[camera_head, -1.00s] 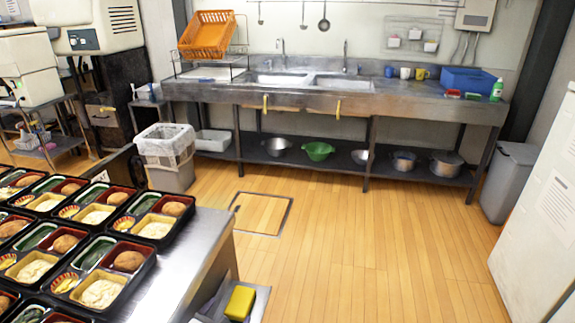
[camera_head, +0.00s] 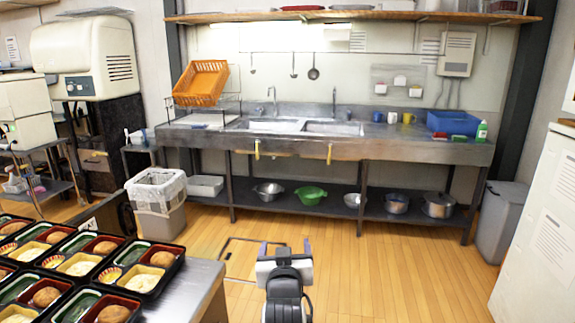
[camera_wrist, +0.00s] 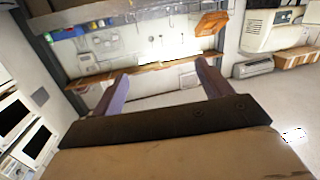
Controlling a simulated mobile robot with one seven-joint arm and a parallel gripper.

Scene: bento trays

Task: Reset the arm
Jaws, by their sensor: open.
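My gripper (camera_head: 285,246) shows at the bottom centre of the head view, raised over the open wooden floor with its two fingers pointing away from me. It is open and empty. In the wrist view my gripper (camera_wrist: 160,84) has its two purple-grey fingers wide apart with nothing between them. That view is turned over, with the sink counter and shelf near the top. The gripper is apart from the bento trays (camera_head: 150,291) at the lower left of the head view.
The metal table (camera_head: 188,290) with the trays stands at lower left. A bin (camera_head: 158,205) stands behind it. The sink counter (camera_head: 400,150) runs along the back wall. A grey bin (camera_head: 500,222) and white cabinet (camera_head: 545,235) are at right. The floor (camera_head: 400,255) between is clear.

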